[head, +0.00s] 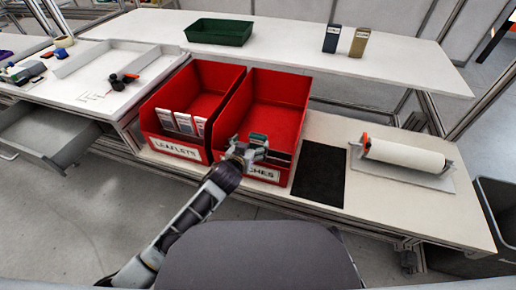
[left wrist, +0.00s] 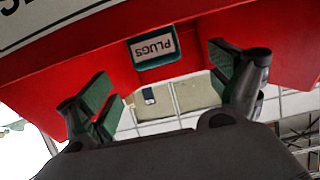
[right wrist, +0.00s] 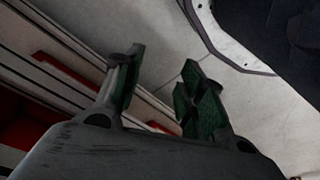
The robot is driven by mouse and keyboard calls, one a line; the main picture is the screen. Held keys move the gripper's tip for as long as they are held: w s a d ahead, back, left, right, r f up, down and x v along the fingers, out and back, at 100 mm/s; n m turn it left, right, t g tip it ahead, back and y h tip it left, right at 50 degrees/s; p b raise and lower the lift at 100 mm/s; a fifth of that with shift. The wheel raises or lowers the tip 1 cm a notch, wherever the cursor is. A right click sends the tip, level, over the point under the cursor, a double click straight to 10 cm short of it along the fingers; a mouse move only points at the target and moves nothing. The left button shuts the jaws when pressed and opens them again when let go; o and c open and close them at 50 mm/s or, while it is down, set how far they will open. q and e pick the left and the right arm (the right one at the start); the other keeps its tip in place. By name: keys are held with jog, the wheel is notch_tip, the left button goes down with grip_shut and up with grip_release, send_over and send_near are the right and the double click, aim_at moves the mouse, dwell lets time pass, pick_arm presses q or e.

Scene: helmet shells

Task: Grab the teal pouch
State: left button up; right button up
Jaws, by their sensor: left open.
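The teal pouch (left wrist: 153,52), with a white label reading PLUGS, is in the left wrist view against the red wall of the right-hand bin (head: 280,95). In the head view its teal top (head: 258,139) shows at that bin's front end, beside my gripper. The bin's label ends in "CHES", partly hidden by my gripper. My left gripper (head: 249,152) is open; its green-padded fingers (left wrist: 165,92) stand apart to either side of the pouch's line, not closed on it. My right gripper (right wrist: 163,88) shows only in the right wrist view, with fingers apart and nothing between them.
The adjoining red bin (head: 205,80) holds several leaflets (head: 183,122). A black mat (head: 318,175) and a paper roll (head: 404,156) lie to the right. A green tray (head: 219,32) and two small boxes, dark (head: 331,39) and tan (head: 359,42), stand on the back shelf.

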aim_at(257, 140)
pick_arm(q)
jog(key=x, duration=0.2)
jog(key=shift+w+d+f, duration=0.1)
jog(key=shift+w, duration=0.1)
jog(key=shift+w+d+f+b, duration=0.15)
jog(key=shift+w+f+b, duration=0.05)
jog(key=shift+w+b, duration=0.2)
pick_arm(e)
jog(key=shift+s+a+r, duration=0.1)
jog(key=shift+a+r, duration=0.05)
jog(key=shift+r, duration=0.4)
jog(key=shift+s+a+r, duration=0.1)
jog(key=shift+r, duration=0.4)
pick_arm(q)
jog(key=shift+w, duration=0.15)
pick_arm(e)
jog(key=shift+w, duration=0.15)
